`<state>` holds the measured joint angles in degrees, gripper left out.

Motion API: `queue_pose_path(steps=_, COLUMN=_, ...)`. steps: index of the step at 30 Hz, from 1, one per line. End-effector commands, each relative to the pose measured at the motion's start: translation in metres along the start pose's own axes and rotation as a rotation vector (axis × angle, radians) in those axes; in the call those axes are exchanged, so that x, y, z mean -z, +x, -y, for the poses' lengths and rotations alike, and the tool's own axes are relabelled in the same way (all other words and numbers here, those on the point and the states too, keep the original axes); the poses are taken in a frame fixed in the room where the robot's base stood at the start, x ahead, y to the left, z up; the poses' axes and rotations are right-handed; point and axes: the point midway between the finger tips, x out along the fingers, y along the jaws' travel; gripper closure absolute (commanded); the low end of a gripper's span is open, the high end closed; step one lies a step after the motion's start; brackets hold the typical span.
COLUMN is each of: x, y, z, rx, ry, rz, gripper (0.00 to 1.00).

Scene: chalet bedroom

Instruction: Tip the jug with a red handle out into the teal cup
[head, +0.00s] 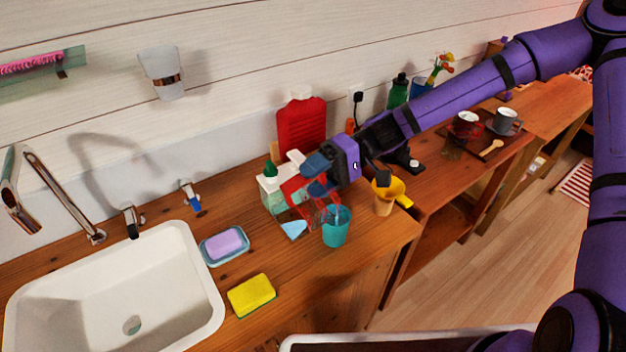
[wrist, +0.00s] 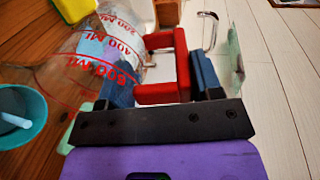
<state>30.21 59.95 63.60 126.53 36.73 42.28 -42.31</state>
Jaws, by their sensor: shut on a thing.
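My gripper (head: 318,176) is shut on the red handle (wrist: 163,88) of a clear jug (wrist: 92,58) with red measuring marks. In the wrist view the handle sits between the two blue fingers. The jug is tilted and held above the counter; in the head view it is mostly hidden by my gripper, with its red marks showing just above and left of the teal cup. The teal cup (head: 336,230) stands upright on the counter. It also shows at the left edge of the wrist view (wrist: 30,140), with a pale stick-like thing inside. Any contents of the jug are unclear.
A white bottle with a green top (head: 271,188) and a red bottle (head: 301,128) stand behind the jug. A yellow-orange container (head: 386,198) stands right of the cup. A yellow sponge (head: 251,295), soap dish (head: 225,247) and sink (head: 120,290) lie left. The counter's front edge is close.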

Motion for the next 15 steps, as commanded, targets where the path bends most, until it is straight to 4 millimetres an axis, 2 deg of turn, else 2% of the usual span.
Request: queue_pose_path(steps=15, x=0.0, y=-0.011, z=0.002, rx=0.085, ry=0.0, rz=-0.001, gripper=0.8)
